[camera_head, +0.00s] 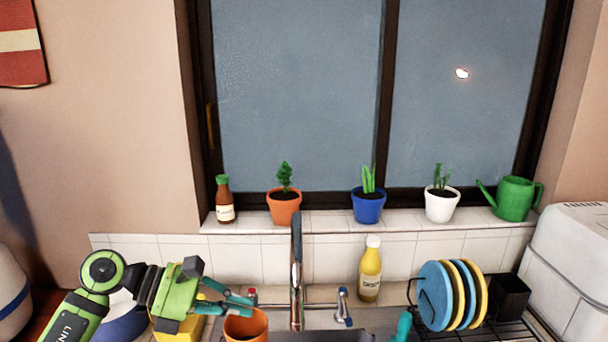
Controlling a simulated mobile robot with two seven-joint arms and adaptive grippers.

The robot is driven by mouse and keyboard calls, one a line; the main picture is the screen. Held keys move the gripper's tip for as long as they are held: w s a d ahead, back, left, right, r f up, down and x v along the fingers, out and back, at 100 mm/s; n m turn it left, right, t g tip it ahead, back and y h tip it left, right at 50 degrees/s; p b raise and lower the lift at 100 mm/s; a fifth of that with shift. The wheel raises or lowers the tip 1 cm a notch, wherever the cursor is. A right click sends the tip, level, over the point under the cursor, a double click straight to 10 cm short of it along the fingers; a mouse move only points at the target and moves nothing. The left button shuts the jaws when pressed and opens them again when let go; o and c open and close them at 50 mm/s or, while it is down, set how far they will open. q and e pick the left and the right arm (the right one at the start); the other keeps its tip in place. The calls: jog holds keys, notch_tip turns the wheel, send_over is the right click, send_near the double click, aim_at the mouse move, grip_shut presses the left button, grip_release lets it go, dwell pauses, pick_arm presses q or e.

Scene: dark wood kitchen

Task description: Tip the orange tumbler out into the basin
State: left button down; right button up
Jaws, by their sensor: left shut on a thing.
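The orange tumbler (246,327) is at the bottom edge of the head view, left of the tap, with its rim up and roughly upright. Its lower part is cut off by the frame, and its contents cannot be made out. My left gripper (242,304) reaches in from the left and is shut on the tumbler near its rim. The basin (338,337) shows only as a dark strip at the bottom, right of the tumbler. My right gripper is not in view.
The tall tap (296,275) stands just right of the tumbler, with a blue-marked handle (343,306) beside it. A yellow bottle (370,270) stands behind the basin. A teal object (403,326) is at its right, near racked plates (435,295). Pots line the sill.

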pick_arm(q)
jog(key=s+a+f+n+t+y, duration=0.1)
jog(key=s+a+f+n+t, duration=0.1)
jog(key=s, duration=0.4)
jog(key=s+a+f+n+t+y, duration=0.1)
jog(key=s+a+f+n+t, duration=0.2)
jog(key=s+a, duration=0.3)
jog(key=shift+s+f+t, duration=0.3)
jog(key=shift+s+f, duration=0.1)
jog(key=shift+f, duration=0.25)
jog(key=shift+d, duration=0.1)
